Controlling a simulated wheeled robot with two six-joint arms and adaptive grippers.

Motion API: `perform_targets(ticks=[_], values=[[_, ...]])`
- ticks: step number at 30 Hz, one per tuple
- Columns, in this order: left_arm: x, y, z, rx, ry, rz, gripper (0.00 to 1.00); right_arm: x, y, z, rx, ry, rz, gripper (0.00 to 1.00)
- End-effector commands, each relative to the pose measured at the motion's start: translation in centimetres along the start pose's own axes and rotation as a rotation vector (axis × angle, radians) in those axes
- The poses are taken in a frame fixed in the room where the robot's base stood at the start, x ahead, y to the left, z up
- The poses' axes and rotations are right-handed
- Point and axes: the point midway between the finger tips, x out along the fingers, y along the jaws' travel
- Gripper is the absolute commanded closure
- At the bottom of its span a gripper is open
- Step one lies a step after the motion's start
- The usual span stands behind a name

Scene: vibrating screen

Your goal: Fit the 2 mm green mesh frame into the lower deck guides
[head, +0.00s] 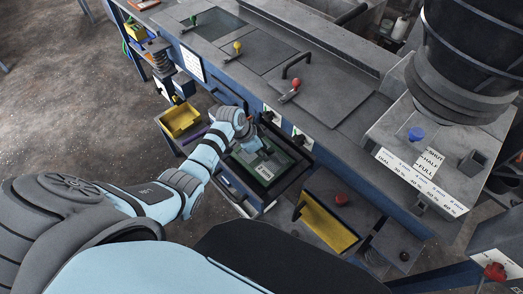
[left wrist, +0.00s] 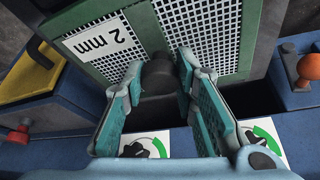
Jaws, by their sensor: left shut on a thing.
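The green mesh frame (head: 258,168) with its white mesh and "2 mm" label (left wrist: 97,38) is in front of the blue machine's side. My left gripper (head: 250,138) is over the frame's machine-side edge. In the left wrist view its teal fingers (left wrist: 158,85) are closed around a dark handle (left wrist: 157,72) on that edge. A dark opening (left wrist: 245,100) lies between the frame and the panel with the dials. The lower deck guides cannot be made out, and I cannot tell whether the frame touches them. My right gripper is not in view.
Dials with green arcs (left wrist: 265,138) sit on the machine beside the opening. A yellow bin (head: 181,120) is left of the frame, and a yellow panel (head: 328,224) with a red knob (head: 341,199) is right of it. An orange knob (left wrist: 308,68) stands close by.

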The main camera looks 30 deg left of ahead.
Motion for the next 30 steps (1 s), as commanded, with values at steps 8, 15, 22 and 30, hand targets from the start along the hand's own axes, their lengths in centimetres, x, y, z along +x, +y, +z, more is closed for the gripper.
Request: perform_targets(ticks=[8,15,22,30], values=[[0.6,0.0,0.2,0.0,0.001,-0.001,1.0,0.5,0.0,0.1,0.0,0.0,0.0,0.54],[1.1,0.0,0.4,0.0,0.001,0.0,1.0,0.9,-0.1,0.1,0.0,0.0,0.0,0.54],[1.7,0.0,0.7,0.001,0.001,0.0,1.0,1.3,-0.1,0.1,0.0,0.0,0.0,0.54],[2.3,0.0,0.9,0.001,0.001,0.0,1.0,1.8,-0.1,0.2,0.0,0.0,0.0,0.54]])
